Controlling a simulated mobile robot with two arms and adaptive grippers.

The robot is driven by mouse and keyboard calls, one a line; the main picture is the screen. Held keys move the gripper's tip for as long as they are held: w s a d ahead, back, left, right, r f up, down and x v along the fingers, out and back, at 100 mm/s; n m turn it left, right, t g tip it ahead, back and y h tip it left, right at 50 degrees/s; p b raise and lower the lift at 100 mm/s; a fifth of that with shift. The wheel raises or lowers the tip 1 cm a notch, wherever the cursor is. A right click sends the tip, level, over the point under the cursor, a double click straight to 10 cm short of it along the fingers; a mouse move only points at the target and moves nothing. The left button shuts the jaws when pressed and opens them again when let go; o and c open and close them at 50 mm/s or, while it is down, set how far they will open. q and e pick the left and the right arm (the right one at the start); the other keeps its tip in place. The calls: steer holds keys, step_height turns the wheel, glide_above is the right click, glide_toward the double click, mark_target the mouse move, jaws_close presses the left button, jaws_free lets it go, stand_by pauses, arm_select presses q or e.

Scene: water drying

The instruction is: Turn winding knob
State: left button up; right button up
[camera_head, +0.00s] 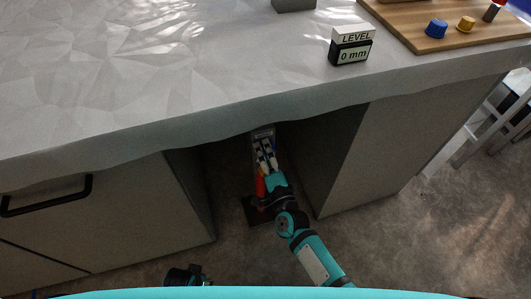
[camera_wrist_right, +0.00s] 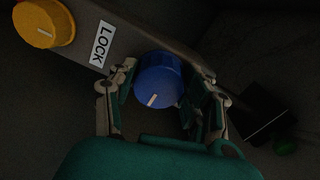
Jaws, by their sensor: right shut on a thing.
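A blue knob (camera_wrist_right: 158,80) with a white pointer mark shows in the right wrist view, mounted at the edge of a grey bar (camera_wrist_right: 150,38). My right gripper (camera_wrist_right: 162,86) has a finger on each side of it and is shut on it. The pointer mark points down and slightly left in that view. A yellow knob (camera_wrist_right: 42,22) with a white mark sits farther left on the bar, and a white LOCK label (camera_wrist_right: 101,45) lies between the knobs. In the head view my right gripper (camera_head: 265,155) reaches under the counter, and the blue knob cannot be made out there.
The counter (camera_head: 130,70) overhangs the gap between a left cabinet (camera_head: 110,215) and a right cabinet (camera_head: 365,150). A LEVEL display (camera_head: 351,47) reading 0 mm and a wooden board (camera_head: 400,20) with coloured knobs stand on top. A red part (camera_head: 261,186) is close beside my right gripper.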

arm_select(q)
steer(key=shift+d, duration=0.1)
arm_select(e)
steer(key=o, duration=1.2)
steer(key=shift+s, duration=0.1)
steer(key=v, duration=1.2)
